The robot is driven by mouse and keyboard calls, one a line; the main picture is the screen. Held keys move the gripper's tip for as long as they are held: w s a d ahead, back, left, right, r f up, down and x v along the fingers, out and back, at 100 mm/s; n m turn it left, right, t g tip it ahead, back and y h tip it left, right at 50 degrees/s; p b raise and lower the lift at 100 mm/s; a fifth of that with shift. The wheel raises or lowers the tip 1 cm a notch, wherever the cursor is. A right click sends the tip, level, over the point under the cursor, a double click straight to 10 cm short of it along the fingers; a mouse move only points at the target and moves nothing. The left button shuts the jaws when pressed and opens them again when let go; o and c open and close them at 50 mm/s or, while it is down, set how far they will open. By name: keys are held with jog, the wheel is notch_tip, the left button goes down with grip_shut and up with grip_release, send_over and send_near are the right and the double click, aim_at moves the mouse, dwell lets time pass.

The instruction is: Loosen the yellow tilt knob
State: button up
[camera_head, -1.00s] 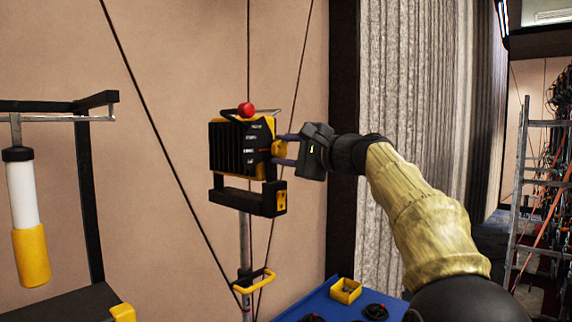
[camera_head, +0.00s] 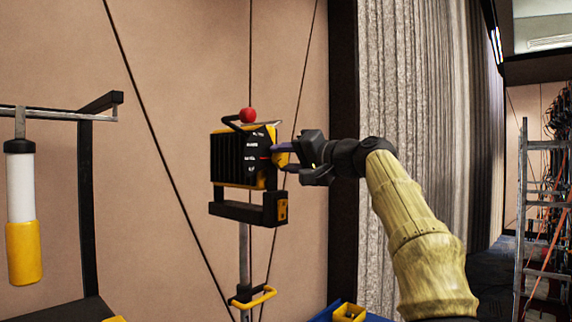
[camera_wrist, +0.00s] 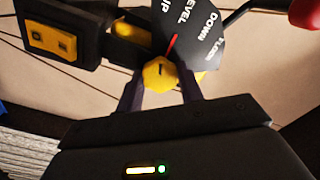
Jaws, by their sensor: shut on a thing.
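The yellow tilt knob (camera_wrist: 159,73) is on the side of a black and yellow device (camera_head: 231,157) on an upright pole. My gripper (camera_head: 284,158) reaches in from the right and is shut on the knob. In the head view the fingers hide part of the knob. A red ball (camera_head: 248,115) tops the device, and a black bracket (camera_head: 240,211) hangs below it.
Dark cables run past the pole (camera_head: 245,245), which carries a yellow handle (camera_head: 256,297). A black stand with a white and yellow cylinder (camera_head: 22,215) is at left. A ladder (camera_head: 540,220) is far right.

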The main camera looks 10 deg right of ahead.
jog(key=shift+f+n, duration=0.25)
jog(key=shift+n, duration=0.65)
jog(key=o, duration=1)
jog(key=shift+r, duration=0.1)
jog(key=b+v, duration=0.6)
jog(key=v, duration=1.1)
jog(key=shift+s, duration=0.15)
jog(key=shift+d, duration=0.1)
